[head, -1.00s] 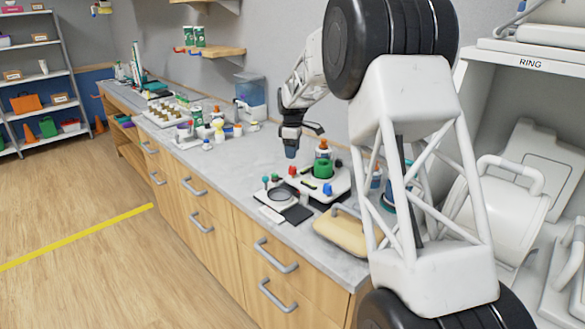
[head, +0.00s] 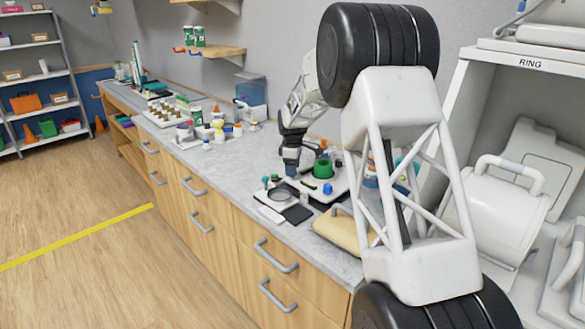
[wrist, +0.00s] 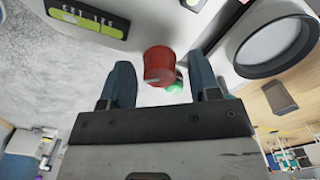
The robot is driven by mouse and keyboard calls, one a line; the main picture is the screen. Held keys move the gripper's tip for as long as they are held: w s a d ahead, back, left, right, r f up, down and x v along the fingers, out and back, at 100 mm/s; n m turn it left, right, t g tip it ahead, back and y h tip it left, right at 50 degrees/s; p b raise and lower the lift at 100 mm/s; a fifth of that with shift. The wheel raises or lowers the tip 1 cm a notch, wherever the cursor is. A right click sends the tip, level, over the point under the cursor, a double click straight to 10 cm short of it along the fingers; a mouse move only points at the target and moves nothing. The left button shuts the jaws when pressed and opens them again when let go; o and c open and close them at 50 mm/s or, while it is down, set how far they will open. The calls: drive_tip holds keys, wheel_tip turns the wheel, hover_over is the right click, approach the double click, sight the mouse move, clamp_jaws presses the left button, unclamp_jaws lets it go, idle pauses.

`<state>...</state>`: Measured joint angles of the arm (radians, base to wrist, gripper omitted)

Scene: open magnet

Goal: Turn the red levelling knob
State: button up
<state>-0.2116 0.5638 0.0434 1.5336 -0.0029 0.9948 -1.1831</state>
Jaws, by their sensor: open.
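The red levelling knob (wrist: 158,64) shows in the wrist view as a short red cylinder. It appears between the two blue fingers of my gripper (wrist: 161,76), with gaps visible on both sides. My gripper is open and holds nothing. In the head view my gripper (head: 291,168) points down at the left part of the white device (head: 338,186) and hides the red knob. I cannot tell how far the fingertips reach down around the knob.
A green knob (wrist: 175,87) shows close by the red one. The device bears a green round part (head: 323,168) and a blue knob (head: 327,188). A round dish (head: 280,195) lies in front.

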drive_tip(key=c, duration=0.9)
drive_tip(key=shift+m, duration=0.5)
drive_tip(key=m, duration=1.2)
drive_tip(key=o, duration=0.9)
